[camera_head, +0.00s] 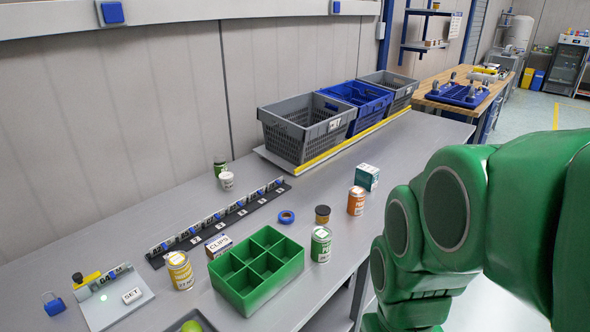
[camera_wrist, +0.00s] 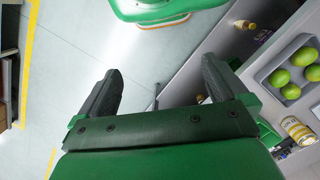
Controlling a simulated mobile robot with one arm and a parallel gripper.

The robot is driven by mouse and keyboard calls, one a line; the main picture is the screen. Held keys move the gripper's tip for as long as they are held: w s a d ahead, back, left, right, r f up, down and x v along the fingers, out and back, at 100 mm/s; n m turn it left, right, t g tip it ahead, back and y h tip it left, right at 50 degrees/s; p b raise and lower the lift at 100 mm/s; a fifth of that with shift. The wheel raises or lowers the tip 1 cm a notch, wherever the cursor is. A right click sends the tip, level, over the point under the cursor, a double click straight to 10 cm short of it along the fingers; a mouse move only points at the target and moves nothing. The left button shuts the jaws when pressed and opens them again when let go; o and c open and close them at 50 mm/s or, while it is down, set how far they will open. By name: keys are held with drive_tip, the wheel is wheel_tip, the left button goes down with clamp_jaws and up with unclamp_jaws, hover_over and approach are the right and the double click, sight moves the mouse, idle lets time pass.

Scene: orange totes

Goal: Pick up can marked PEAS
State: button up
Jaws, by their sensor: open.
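A white can with a green label (camera_head: 320,244) stands upright on the grey bench, just right of the green divided box. Its lettering seems to begin with "PE", but I cannot read the whole word. An orange can (camera_head: 356,201) behind it also bears partly legible lettering. My gripper (camera_wrist: 161,68) shows in the wrist view with its two dark fingers wide apart and nothing between them. It points down past the bench edge over the floor. The green-label can is not evident in the wrist view. In the head view my green arm fills the right side and my gripper is not visible.
The green divided box (camera_head: 257,270) stands left of the can. Nearby are a dark-lidded jar (camera_head: 322,214), blue tape (camera_head: 286,217), a teal box (camera_head: 367,177) and a yellow can (camera_head: 179,270). Crates (camera_head: 306,128) stand behind. A tray of green fruit (camera_wrist: 289,91) shows in the wrist view.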

drive_tip(key=shift+c, duration=0.7)
drive_tip(key=shift+w, duration=0.1)
drive_tip(key=n+t+y, duration=0.1)
drive_tip(key=n+t, duration=0.2)
drive_tip(key=t, duration=0.3)
approach(320, 242)
drive_tip(key=w+f, duration=0.1)
drive_tip(key=f, duration=0.1)
drive_tip(key=w+f, duration=0.2)
drive_tip(key=f, duration=0.1)
drive_tip(key=shift+w, duration=0.25)
drive_tip(key=shift+w+f, duration=0.3)
drive_tip(key=shift+w, duration=0.05)
drive_tip(key=shift+d+x, duration=0.1)
drive_tip(key=shift+x, duration=1.8)
drive_tip(key=shift+d+x, duration=0.15)
drive_tip(key=shift+x, duration=1.75)
drive_tip(key=shift+w, duration=0.1)
